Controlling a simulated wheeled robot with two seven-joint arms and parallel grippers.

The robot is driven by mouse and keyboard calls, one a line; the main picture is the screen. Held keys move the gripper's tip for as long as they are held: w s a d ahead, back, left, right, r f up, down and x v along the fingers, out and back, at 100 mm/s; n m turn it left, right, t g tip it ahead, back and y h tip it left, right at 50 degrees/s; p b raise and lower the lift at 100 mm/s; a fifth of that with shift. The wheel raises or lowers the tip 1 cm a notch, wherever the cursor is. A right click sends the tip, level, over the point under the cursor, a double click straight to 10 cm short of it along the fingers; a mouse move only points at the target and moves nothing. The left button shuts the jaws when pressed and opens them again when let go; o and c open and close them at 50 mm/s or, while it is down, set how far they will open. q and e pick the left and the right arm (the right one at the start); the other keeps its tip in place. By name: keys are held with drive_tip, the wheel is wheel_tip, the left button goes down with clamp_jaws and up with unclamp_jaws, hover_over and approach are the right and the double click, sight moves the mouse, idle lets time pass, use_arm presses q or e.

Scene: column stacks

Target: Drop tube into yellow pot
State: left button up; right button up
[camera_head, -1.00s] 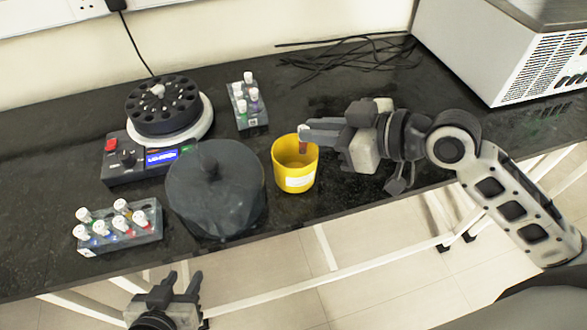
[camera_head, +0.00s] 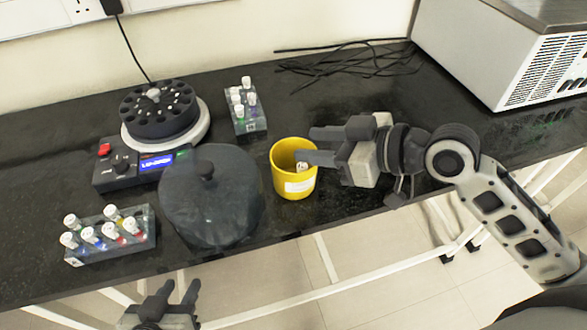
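The yellow pot (camera_head: 280,175) stands upright near the front edge of the black bench, with a white label on its front. A tube (camera_head: 302,166) with a white cap shows inside the pot's mouth; most of its body is hidden. My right gripper (camera_head: 308,145) comes in from the right, with its fingers spread apart over the pot's right rim. The tube is below the fingers and apart from them. My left gripper (camera_head: 177,290) is low in the picture, in front of the bench, with its fingers apart and empty.
A grey rack (camera_head: 145,240) of several capped tubes stands front left, and another rack (camera_head: 256,124) stands behind. A dark round lid (camera_head: 215,215) lies left of the pot, by a centrifuge (camera_head: 110,178) with its rotor showing. Black cables (camera_head: 340,62) lie at the back.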

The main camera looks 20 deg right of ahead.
drive_tip(key=v, duration=1.6)
drive_tip(key=shift+f, duration=0.15)
drive_tip(key=s+a+f+m+g+h, duration=0.2)
drive_tip(key=f+h, duration=0.1)
drive_tip(key=f, duration=0.4)
drive_tip(key=s+a+f+m+g+h, duration=0.1)
drive_tip(key=s+f+m+g+h, duration=0.15)
drive_tip(key=f, duration=0.45)
drive_tip(key=s+a+f+m+g+h, duration=0.1)
drive_tip(key=s+a+f+m+h, duration=0.2)
drive_tip(key=f, duration=0.4)
drive_tip(key=w+a+f+t+y, duration=0.2)
drive_tip(key=w+a+f+t, duration=0.2)
drive_tip(key=w+t, duration=0.3)
drive_tip(key=shift+a, duration=0.45)
